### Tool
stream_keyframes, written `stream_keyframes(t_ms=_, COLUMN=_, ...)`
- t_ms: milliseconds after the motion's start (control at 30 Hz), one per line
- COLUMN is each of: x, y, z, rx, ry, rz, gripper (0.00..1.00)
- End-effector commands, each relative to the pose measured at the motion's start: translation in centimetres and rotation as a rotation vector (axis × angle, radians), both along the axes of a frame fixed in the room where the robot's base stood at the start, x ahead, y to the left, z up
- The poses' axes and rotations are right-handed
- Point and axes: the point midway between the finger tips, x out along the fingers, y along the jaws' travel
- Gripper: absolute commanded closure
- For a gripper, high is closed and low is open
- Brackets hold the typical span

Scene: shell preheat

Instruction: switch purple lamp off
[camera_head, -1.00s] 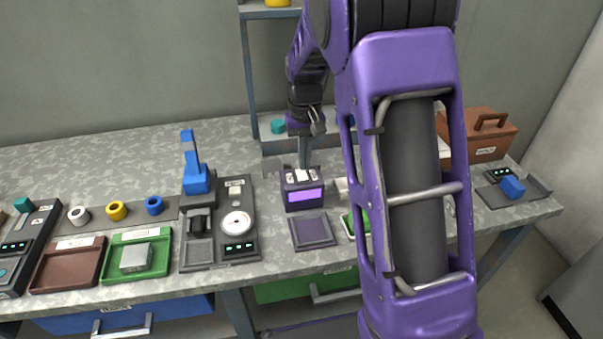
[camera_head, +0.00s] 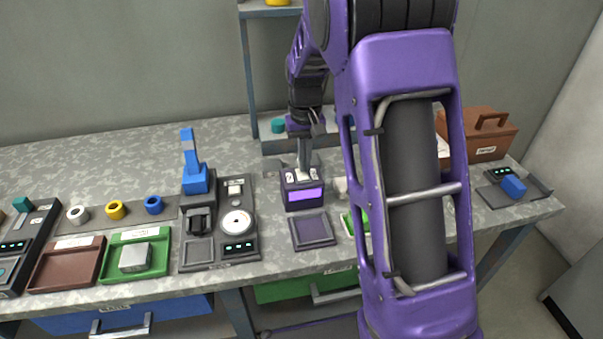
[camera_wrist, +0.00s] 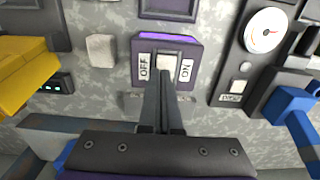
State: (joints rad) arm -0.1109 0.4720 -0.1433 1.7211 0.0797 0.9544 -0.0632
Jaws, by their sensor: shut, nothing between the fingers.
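The purple lamp (camera_head: 304,194) is a dark box with a bright purple front panel, standing on the counter behind a dark square pad. In the wrist view the lamp (camera_wrist: 190,48) shows its top with OFF and ON labels either side of a pale switch (camera_wrist: 169,62). My gripper (camera_head: 304,172) is shut and empty, pointing down at the lamp's top. In the wrist view the fingertips of my gripper (camera_wrist: 163,76) are at the switch's near edge; I cannot tell whether they touch it. The front panel is lit.
A dark station with a blue lever (camera_head: 195,178) and round dial (camera_head: 237,224) stands left of the lamp. A small pale block (camera_head: 341,187) is close on its right. A shelf post (camera_head: 250,70) rises behind. My arm hides part of the right counter.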

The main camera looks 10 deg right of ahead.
Motion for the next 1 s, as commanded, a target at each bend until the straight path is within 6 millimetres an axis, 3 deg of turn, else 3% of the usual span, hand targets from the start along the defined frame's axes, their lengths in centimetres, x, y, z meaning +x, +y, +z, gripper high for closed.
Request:
stream_keyframes(t_ms=700, x=0.0, y=0.0, z=-1.2, rx=0.0, ry=0.0, rz=0.0, gripper=1.0)
stream_keyframes(t_ms=1000, x=0.0, y=0.0, z=0.2, rx=0.0, ry=0.001, rz=0.0, gripper=1.0)
